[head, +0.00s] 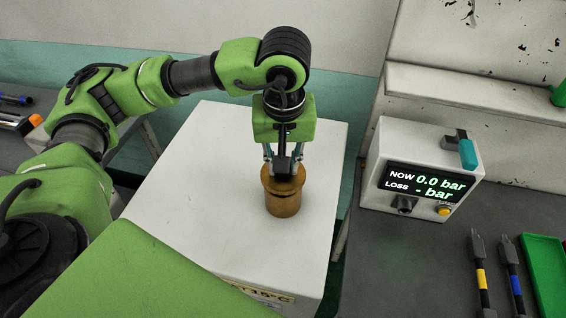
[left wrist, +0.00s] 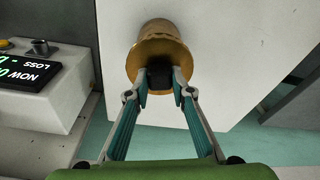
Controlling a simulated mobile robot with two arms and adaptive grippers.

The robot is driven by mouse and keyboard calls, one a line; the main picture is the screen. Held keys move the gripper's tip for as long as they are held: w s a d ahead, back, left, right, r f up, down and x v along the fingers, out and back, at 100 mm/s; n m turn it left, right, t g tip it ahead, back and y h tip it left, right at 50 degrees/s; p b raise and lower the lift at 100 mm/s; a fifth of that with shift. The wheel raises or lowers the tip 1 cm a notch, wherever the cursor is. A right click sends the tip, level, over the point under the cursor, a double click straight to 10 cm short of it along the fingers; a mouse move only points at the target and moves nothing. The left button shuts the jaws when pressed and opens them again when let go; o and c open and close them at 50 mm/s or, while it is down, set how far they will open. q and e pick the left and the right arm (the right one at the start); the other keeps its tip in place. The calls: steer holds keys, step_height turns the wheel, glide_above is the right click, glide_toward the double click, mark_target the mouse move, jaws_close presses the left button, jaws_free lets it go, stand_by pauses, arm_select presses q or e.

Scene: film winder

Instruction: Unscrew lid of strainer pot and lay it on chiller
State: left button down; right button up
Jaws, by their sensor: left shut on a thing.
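The brass-coloured strainer pot (head: 283,206) stands upright on the white top of the chiller (head: 190,205). Its round lid (head: 267,180) has a wider rim and sits on the pot; I cannot tell how far it is screwed on. My left gripper (head: 283,166) points straight down from above and is shut on the lid's black knob. In the left wrist view the two fingertips (left wrist: 161,88) close on either side of the dark knob (left wrist: 159,76). The fingers hide part of the lid. My right gripper is not in view.
A pressure meter (head: 421,170) reading 0.0 bar stands on the grey bench (head: 400,260) to the right. The chiller top left of the pot is clear.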

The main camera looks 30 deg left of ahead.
arm_select(q)
steer(key=shift+r+p, duration=0.35)
steer(key=shift+r, duration=0.55)
stand_by(0.5)
